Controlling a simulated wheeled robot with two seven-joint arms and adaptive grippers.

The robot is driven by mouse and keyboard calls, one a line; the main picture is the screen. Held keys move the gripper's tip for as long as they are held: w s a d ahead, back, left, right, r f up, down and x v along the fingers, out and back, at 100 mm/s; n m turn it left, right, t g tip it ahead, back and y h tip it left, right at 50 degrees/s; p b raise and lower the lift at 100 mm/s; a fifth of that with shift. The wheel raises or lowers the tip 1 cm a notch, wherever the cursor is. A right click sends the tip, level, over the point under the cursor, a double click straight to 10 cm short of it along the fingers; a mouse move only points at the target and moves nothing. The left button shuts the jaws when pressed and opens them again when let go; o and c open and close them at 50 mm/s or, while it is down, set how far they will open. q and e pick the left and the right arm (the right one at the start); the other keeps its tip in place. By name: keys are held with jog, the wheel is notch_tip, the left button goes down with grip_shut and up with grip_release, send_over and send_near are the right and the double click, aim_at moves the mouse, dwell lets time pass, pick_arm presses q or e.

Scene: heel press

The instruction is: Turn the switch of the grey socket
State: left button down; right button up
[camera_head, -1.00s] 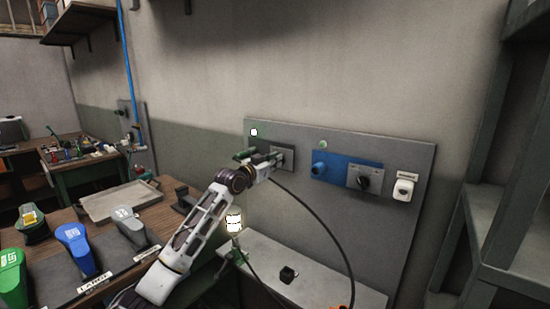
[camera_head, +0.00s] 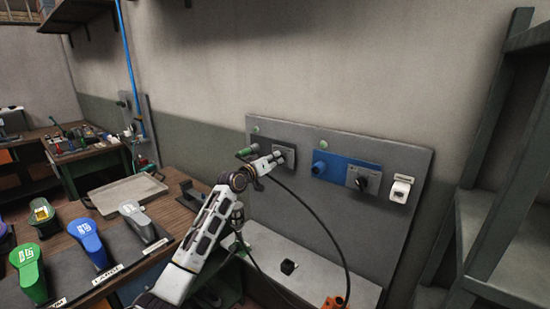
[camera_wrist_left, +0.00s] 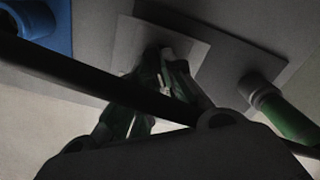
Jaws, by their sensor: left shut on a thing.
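The grey socket's green connector (camera_head: 246,151) sticks out at the left of the wall panel, with its switch plate (camera_head: 287,152) just to the right. In the left wrist view, the light grey switch plate (camera_wrist_left: 190,42) lies ahead and the green connector (camera_wrist_left: 288,112) is at the right. My left gripper (camera_head: 276,159) is at the plate. Its green-dark fingertips (camera_wrist_left: 165,72) are closed together on the switch at the plate's middle. The fingers hide most of the switch, so its angle cannot be told. My right gripper is not in view.
A blue socket (camera_head: 320,168) with a black switch (camera_head: 363,181) and a white fixture (camera_head: 400,190) are further right on the panel (camera_head: 415,160). A black cable (camera_head: 310,212) hangs in front.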

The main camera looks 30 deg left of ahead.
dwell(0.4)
pick_arm(q)
jog(key=c, duration=1.5)
grip_release()
jog(key=s+a, duration=0.1)
jog(key=s, duration=1.1)
